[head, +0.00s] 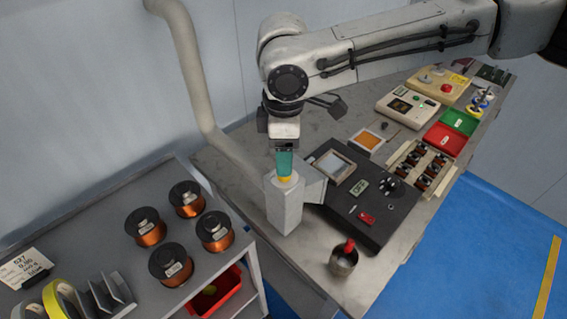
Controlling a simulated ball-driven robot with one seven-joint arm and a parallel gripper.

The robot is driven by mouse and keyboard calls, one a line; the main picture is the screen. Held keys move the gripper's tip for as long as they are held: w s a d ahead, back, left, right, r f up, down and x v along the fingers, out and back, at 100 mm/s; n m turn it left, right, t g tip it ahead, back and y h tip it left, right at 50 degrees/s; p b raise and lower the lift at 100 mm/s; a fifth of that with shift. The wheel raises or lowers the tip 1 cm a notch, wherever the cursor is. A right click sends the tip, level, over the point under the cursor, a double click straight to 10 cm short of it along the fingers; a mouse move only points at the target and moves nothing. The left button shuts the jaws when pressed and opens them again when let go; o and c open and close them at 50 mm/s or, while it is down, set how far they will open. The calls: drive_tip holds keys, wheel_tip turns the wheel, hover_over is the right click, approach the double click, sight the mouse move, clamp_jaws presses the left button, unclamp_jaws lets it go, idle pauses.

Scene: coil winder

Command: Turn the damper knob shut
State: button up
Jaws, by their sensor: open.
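A small yellow knob (285,180), which looks like the damper knob, sits on top of an upright grey box (284,206) at the table's left side. My gripper (285,173) points straight down over it, with its teal finger part reaching to the yellow. The gripper is open. I see the fingers edge-on, so I cannot tell whether they touch the knob or stand around it. Most of the knob and any marking of its angle are hidden.
A black panel (376,222) with a black dial (389,184) and a red switch stands right of the grey box. A dark cup (343,260) is in front. A beige pipe (185,60) runs behind. Copper coils (149,232) stand on the left shelf.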

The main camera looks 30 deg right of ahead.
drive_tip(key=shift+f, duration=1.95)
drive_tip(key=shift+c, duration=0.2)
drive_tip(key=c, duration=1)
